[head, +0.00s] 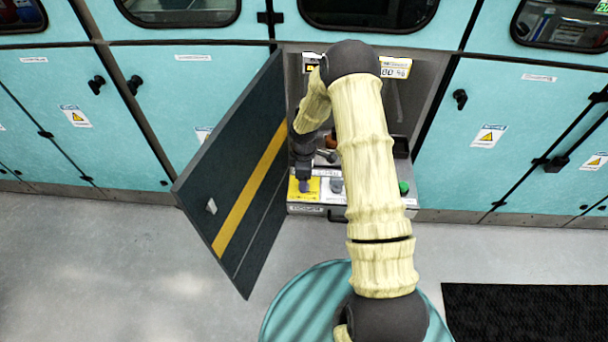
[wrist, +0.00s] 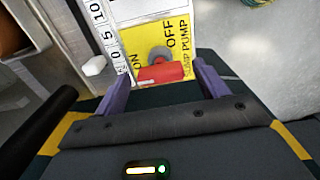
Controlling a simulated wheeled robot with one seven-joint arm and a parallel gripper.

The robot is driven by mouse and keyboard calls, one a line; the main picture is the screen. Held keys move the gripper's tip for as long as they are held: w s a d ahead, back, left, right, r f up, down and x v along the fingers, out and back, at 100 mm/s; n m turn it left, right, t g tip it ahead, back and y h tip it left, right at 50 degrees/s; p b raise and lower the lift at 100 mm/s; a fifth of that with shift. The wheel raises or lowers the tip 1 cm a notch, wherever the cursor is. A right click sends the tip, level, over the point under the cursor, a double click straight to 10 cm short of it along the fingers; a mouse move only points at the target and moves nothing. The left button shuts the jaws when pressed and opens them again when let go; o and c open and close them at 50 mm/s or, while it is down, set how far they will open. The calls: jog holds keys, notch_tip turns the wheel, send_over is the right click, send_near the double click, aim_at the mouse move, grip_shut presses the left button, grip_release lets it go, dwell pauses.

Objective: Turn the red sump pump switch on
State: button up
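The red sump pump switch (wrist: 160,73) shows in the wrist view as a red bar beside a grey round hub, on a yellow plate (wrist: 133,40) marked ON, OFF and SUMP PUMP. I cannot tell for sure which mark it points to. My gripper (wrist: 162,80) has its two purple fingers apart, one on each side of the red bar, with small gaps visible; contact is unclear. In the head view my gripper (head: 304,185) is low over the yellow plate (head: 311,193) at the left of the panel, and the switch is hidden behind it.
An open dark door with a yellow stripe (head: 240,185) stands close to the left of my gripper. A grey knob (head: 336,186) and a green knob (head: 404,188) sit to the right on the panel. A white scale (wrist: 102,25) borders the yellow plate. Teal cabinets (head: 510,130) flank the recess.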

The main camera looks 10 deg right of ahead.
jog(key=shift+r, duration=0.1)
notch_tip(320, 180, up, 17)
jog(key=shift+b, duration=0.4)
jog(key=shift+r, duration=0.1)
dwell(0.4)
jog(key=s+r+m+t+p, duration=0.1)
jog(key=s+r+m, duration=0.4)
jog(key=s, duration=0.5)
jog(key=s+r+m+t+p, duration=0.1)
jog(key=s+r+m+p, duration=0.1)
jog(key=s+r+m, duration=0.4)
jog(key=s+m, duration=0.3)
jog(key=s, duration=0.1)
jog(key=shift+s+r+m+t, duration=0.15)
jog(key=shift+s+m+t, duration=0.15)
jog(key=shift+s, duration=0.1)
